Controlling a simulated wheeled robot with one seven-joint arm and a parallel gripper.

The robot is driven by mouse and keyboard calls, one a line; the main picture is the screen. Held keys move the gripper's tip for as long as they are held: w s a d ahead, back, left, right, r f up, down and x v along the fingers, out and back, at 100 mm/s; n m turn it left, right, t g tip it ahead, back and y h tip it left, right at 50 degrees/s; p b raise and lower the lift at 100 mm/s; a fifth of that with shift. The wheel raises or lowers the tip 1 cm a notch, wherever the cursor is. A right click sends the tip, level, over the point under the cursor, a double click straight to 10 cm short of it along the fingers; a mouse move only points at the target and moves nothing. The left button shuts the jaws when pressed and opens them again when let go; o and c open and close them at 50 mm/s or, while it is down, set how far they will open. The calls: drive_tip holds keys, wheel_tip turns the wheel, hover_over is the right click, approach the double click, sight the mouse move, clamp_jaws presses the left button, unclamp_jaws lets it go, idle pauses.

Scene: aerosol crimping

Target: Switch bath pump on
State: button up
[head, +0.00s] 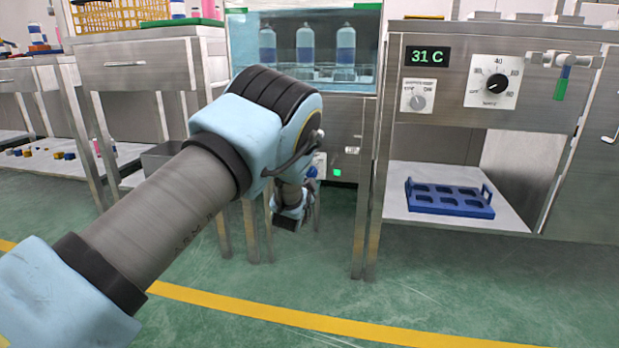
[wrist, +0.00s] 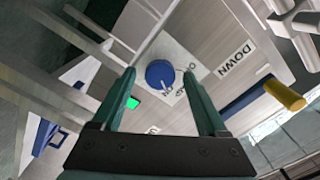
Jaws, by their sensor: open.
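A round blue knob (wrist: 160,73) with a white pointer mark sits on a pale square plate (wrist: 182,62) in the wrist view. Lettering beside it appears to include "ON", but the rest is hard to read. My gripper (wrist: 158,74) is open, with its two green fingers reaching toward the knob, one on each side in the picture. I cannot tell whether they touch it. In the head view, the plate (head: 321,160) shows at the edge of my arm, which hides most of my gripper. A tank with bottles (head: 305,45) stands above this panel.
A lit green square (head: 337,172) is on the panel near the knob. A yellow-ended blue lever (wrist: 285,95) lies right of the knob in the wrist view. A cabinet right shows a "31 C" display (head: 427,56), a dial (head: 494,85) and a blue rack (head: 450,199). The foreground floor is clear.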

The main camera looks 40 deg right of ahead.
drive_tip(key=p+v, duration=0.3)
drive_tip(key=v, duration=0.7)
drive_tip(key=shift+s+a+p, duration=0.2)
drive_tip(key=shift+a+p, duration=0.15)
drive_tip(key=shift+w, duration=0.1)
